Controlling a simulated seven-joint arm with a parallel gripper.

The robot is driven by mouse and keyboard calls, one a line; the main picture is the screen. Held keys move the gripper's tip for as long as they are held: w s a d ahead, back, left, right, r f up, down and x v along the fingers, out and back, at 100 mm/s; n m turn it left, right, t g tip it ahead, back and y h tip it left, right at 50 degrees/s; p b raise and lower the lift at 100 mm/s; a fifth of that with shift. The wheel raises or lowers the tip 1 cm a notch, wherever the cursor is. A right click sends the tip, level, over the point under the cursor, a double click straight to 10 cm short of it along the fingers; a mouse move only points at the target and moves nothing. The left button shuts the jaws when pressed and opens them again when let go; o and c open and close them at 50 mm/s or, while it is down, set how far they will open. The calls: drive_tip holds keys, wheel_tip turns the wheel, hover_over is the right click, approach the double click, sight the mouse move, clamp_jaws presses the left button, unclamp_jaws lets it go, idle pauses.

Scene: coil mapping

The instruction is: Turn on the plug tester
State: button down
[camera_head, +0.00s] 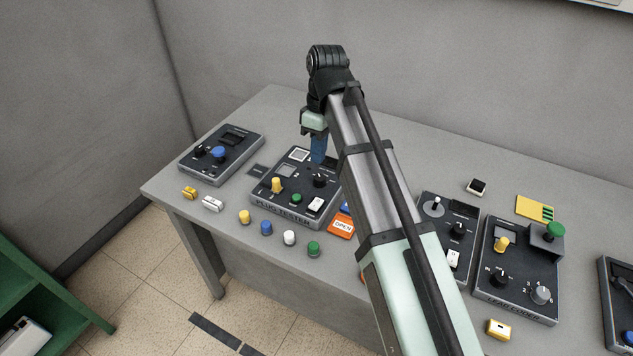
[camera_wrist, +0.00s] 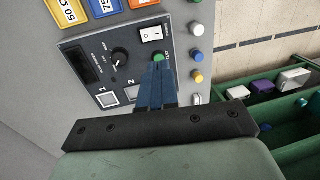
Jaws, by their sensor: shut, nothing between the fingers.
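The plug tester (camera_head: 262,198) is a dark box near the table's front edge. In the wrist view, the fingertips (camera_wrist: 159,68) lie just short of the green button (camera_wrist: 158,57), with the rocker switch (camera_wrist: 152,35) beyond. The fingers hide part of the panel; contact cannot be told.
Another dark box (camera_head: 222,150) stands left; more (camera_head: 518,270) stand right. My arm crosses the table's middle. The back of the table is mostly clear.

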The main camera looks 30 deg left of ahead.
sight(315, 206)
drive_tip(key=shift+f, duration=0.1)
drive_tip(key=f, duration=0.4)
drive_tip(key=s+f, duration=0.1)
drive_tip(key=f, duration=0.4)
drive_tip(key=s+f, duration=0.1)
drive_tip(key=f, duration=0.3)
drive_tip(key=shift+s+f, duration=0.1)
drive_tip(key=shift+f, duration=0.25)
drive_tip(key=shift+s+d+f+t, duration=0.1)
drive_tip(key=shift+s+f+t, duration=0.2)
drive_tip(key=shift+t, duration=0.2)
drive_tip(key=shift+w+r, duration=0.1)
drive_tip(key=shift+w, duration=0.3)
drive_tip(key=shift+w+r, duration=0.2)
drive_tip(key=shift+w, duration=0.4)
drive_tip(key=shift+r, duration=0.1)
wheel_tip(315, 206, up, 14)
drive_tip(key=s, duration=0.2)
idle(0.3)
